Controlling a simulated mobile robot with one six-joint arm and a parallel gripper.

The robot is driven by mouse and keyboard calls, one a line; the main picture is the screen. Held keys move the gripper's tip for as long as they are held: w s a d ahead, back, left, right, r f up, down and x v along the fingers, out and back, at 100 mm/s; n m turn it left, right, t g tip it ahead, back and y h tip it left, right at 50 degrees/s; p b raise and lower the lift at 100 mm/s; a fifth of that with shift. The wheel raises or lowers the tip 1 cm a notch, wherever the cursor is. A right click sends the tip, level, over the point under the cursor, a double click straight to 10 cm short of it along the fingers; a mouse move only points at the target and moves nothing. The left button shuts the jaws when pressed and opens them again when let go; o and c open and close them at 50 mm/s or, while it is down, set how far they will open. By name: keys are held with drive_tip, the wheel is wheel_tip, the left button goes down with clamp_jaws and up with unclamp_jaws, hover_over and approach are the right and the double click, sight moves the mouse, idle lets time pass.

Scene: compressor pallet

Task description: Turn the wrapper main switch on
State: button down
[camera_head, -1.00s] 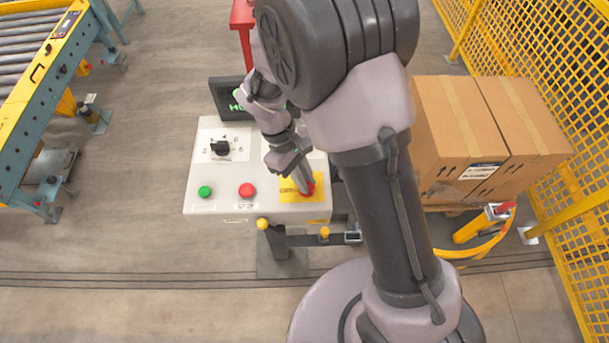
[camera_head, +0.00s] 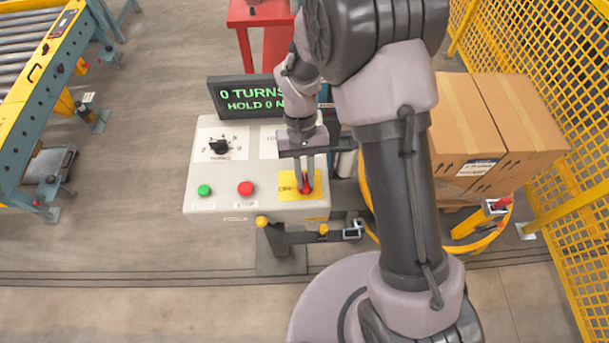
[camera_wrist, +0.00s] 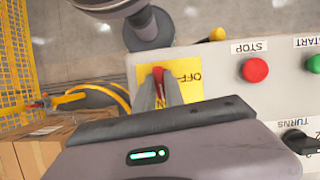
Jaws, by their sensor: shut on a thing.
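The wrapper main switch, a red handle (camera_head: 305,188) on a yellow plate (camera_head: 286,191), is at the right front of the light grey control panel (camera_head: 221,178). My gripper (camera_head: 304,178) reaches down over it, its fingers shut on the red handle. In the wrist view the red handle (camera_wrist: 158,76) shows between the fingertips (camera_wrist: 160,90), and the word OFF shows on the yellow plate beside them. In the head view the handle lies roughly along the picture's vertical. The fingers hide part of the handle and plate.
The panel also has a red stop button (camera_head: 246,188), a green start button (camera_head: 204,190) and a black turns knob (camera_head: 219,147). A lit display (camera_head: 240,96) reads "0 TURNS", partly hidden. Cartons (camera_head: 467,125) and a yellow mesh fence (camera_head: 560,110) stand to the right.

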drive_tip(key=shift+m, duration=0.6)
drive_tip(key=c, duration=1.4)
unclamp_jaws()
drive_tip(key=shift+c, duration=0.2)
drive_tip(key=p+v, duration=0.4)
drive_tip(key=v, duration=1.3)
drive_tip(key=shift+d+r, duration=0.25)
drive_tip(key=shift+d, duration=0.1)
